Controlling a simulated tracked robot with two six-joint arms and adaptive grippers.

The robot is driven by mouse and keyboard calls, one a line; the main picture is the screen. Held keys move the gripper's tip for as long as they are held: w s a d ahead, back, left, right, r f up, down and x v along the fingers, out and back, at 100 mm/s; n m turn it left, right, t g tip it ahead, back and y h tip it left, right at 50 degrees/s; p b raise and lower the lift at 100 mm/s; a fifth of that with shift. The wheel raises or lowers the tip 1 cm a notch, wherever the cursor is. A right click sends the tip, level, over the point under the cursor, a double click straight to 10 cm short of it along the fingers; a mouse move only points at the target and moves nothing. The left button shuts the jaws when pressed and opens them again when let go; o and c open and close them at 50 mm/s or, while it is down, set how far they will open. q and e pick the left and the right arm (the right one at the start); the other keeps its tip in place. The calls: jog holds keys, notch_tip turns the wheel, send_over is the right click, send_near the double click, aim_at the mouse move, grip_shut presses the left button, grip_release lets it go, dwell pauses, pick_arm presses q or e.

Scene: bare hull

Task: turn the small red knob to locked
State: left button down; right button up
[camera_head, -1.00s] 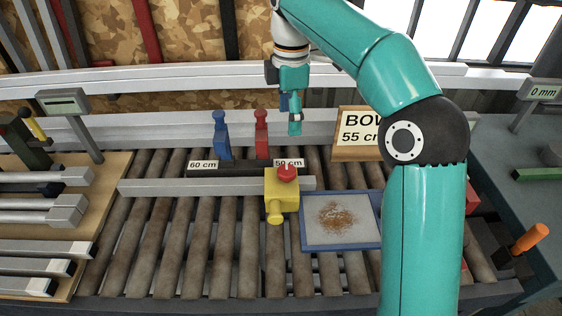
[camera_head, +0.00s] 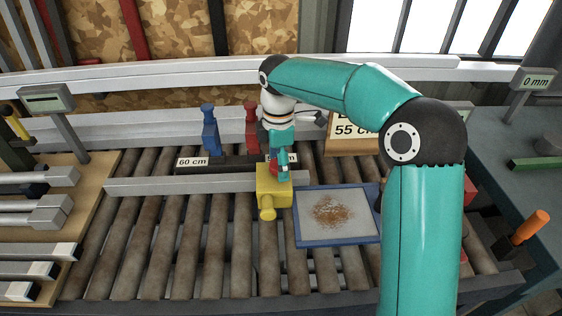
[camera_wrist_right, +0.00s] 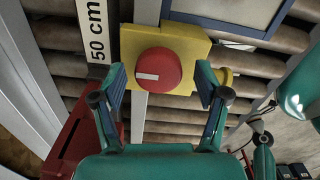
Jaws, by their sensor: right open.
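The small red knob (camera_wrist_right: 158,70) sits on top of a yellow block (camera_wrist_right: 192,50), with a white mark on its left part in the right wrist view. In the head view the yellow block (camera_head: 272,190) is clamped around a grey bar, and the knob is mostly hidden by my gripper. My right gripper (camera_wrist_right: 161,88) is open, with one finger to each side of the knob, apart from it in the picture. In the head view my right gripper (camera_head: 280,170) is directly above the yellow block. My left gripper is not in view.
A grey bar (camera_head: 150,186) runs across the rollers. Blue (camera_head: 209,130) and red (camera_head: 252,128) upright stops stand behind it, beside a 60 cm label (camera_head: 192,162). A blue-rimmed tray (camera_head: 340,243) with brown grains lies right of the block. Front rollers are clear.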

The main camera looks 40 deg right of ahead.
jog(key=shift+c, duration=0.2)
jog(key=c, duration=1.1)
jog(key=shift+d, duration=0.15)
